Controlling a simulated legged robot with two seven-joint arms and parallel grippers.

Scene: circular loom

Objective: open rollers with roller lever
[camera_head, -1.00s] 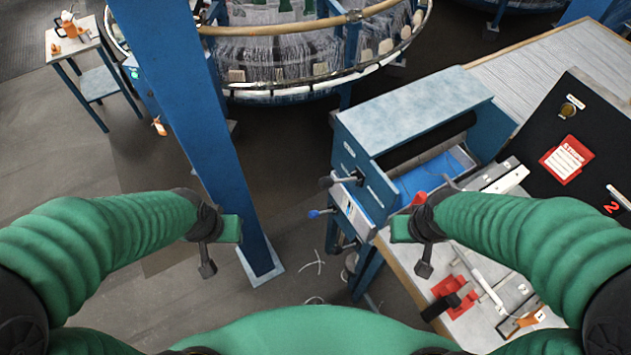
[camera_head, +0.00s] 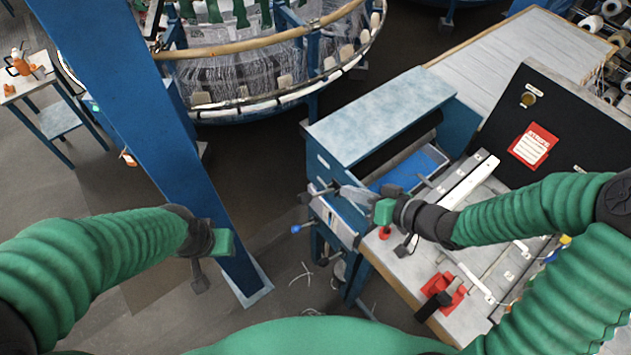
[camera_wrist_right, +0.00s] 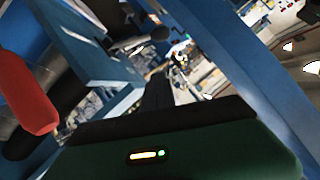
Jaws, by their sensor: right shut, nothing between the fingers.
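The blue roller unit with a pale top (camera_head: 385,115) stands right of centre in the head view, its black roller (camera_head: 408,150) under the cover. On its left side are a black-knobbed lever (camera_head: 311,193) and a blue-knobbed lever (camera_head: 297,229); which is the roller lever is not marked. My right gripper (camera_head: 345,196) is shut and empty, close to the black knob; contact cannot be told. The right wrist view shows a dark knob on a rod (camera_wrist_right: 158,34) and a large red handle (camera_wrist_right: 25,90). My left gripper (camera_head: 210,262) hangs by the blue post, apart from the unit; its fingers are unclear.
A blue post (camera_head: 150,130) stands between my left arm and the unit. The circular loom (camera_head: 260,75) is behind. Floor between post and unit is mostly free.

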